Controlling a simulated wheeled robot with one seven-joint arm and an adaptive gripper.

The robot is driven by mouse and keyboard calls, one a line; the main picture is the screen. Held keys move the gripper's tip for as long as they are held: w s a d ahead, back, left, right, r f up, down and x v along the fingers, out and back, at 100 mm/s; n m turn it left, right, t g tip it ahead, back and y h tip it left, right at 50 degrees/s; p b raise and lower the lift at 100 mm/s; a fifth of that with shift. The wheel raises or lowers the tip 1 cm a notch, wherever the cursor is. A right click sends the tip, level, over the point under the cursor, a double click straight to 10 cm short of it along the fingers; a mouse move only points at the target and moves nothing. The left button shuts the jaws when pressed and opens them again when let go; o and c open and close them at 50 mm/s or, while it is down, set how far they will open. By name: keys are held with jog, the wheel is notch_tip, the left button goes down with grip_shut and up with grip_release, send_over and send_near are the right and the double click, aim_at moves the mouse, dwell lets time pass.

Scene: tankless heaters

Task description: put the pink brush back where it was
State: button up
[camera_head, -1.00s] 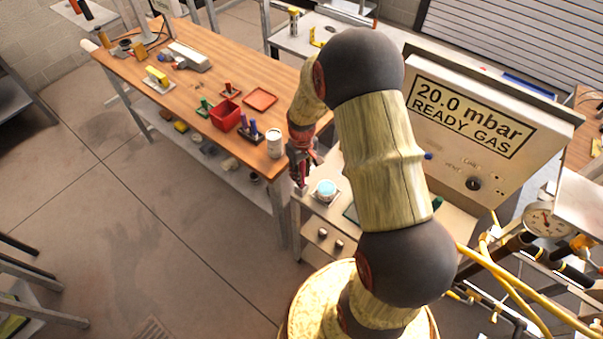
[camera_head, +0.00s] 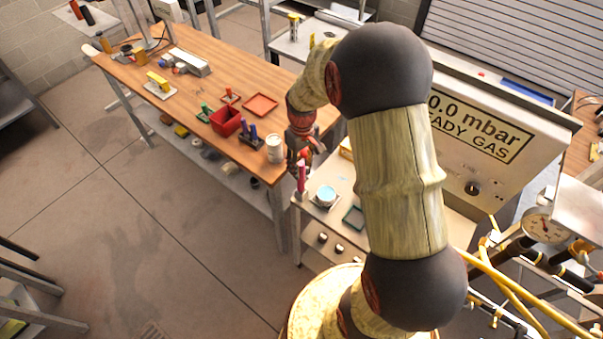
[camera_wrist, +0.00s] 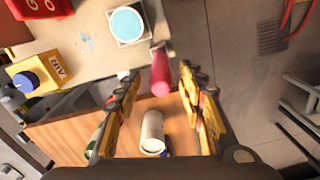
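The pink brush (camera_head: 301,177) stands upright at the near left corner of the light metal bench (camera_head: 309,208). In the wrist view the pink brush (camera_wrist: 160,72) shows at the bench edge, between and beyond my fingertips, with a gap on each side. My gripper (camera_head: 304,158) is just above and behind it in the head view. In the wrist view my gripper (camera_wrist: 161,84) has its fingers spread wide, with nothing held. The brush's lower end is hard to make out.
A white cylinder (camera_head: 274,149) stands on the wooden table (camera_head: 215,70) to the left. Open floor lies in front.

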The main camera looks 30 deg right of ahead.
notch_tip(320, 180, up, 4)
jog(key=shift+r, duration=0.2)
jog(key=s+a+r+t, duration=0.2)
jog(key=s+a+r, duration=0.4)
jog(key=r, duration=0.4)
jog(key=s+a+r+t, duration=0.2)
jog(key=s+a+r, duration=0.35)
jog(key=r, duration=0.45)
jog(key=s+a+r+m+t, duration=0.1)
jog(key=s+a+r, duration=0.1)
jog(key=s, duration=0.6)
jog(key=shift+s+a+r+t, duration=0.2)
jog(key=shift+a+r+t, duration=0.1)
jog(key=shift+a+r, duration=0.1)
jog(key=shift+f, duration=0.1)
notch_tip(320, 180, down, 10)
jog(key=b, duration=1)
jog(key=shift+c, duration=1)
